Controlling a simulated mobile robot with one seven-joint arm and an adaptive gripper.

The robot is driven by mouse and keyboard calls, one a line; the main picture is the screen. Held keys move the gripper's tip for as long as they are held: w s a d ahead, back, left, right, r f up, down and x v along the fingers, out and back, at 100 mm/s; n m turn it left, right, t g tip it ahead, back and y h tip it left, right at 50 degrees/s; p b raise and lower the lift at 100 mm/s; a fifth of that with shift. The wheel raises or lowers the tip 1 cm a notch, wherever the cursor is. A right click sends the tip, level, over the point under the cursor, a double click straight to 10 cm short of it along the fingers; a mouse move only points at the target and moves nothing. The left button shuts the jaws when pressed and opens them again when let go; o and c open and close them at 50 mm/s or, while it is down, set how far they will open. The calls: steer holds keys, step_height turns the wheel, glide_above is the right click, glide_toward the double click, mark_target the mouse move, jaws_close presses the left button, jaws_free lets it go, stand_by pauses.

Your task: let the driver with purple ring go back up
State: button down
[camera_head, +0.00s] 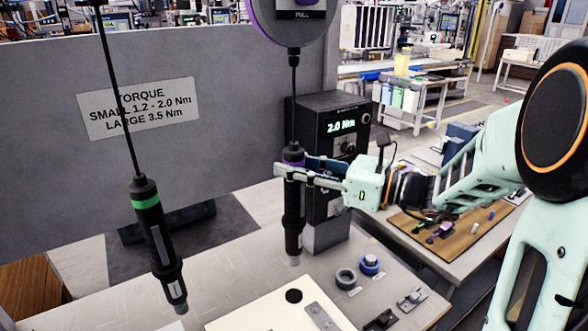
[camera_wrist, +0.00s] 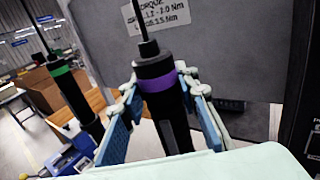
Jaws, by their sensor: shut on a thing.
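The driver with the purple ring (camera_head: 293,212) hangs upright on a cable from the balancer with a purple rim (camera_head: 292,18), in the head view. My gripper (camera_head: 293,172) is shut on its upper body, just below the purple ring. In the wrist view the driver with the purple ring (camera_wrist: 160,80) stands between my two blue-padded fingers (camera_wrist: 158,115). Its lower end is hidden in the wrist view. In the head view its tip is above the table. The driver with the green ring (camera_head: 155,240) hangs slightly tilted on its own cable at the left.
A black torque box (camera_head: 330,135) reading 2.0 Nm stands close behind the held driver. A grey panel (camera_head: 235,90) with a torque label (camera_head: 138,108) is behind both drivers. The table below holds a white board (camera_head: 265,312), rings (camera_head: 346,278) and small metal parts (camera_head: 411,300).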

steer(key=c, duration=1.4)
jaws_free()
steer(key=shift+o, duration=0.7)
steer(key=shift+f, duration=0.1)
steer(key=o, duration=1.3)
steer(key=shift+c, duration=0.2)
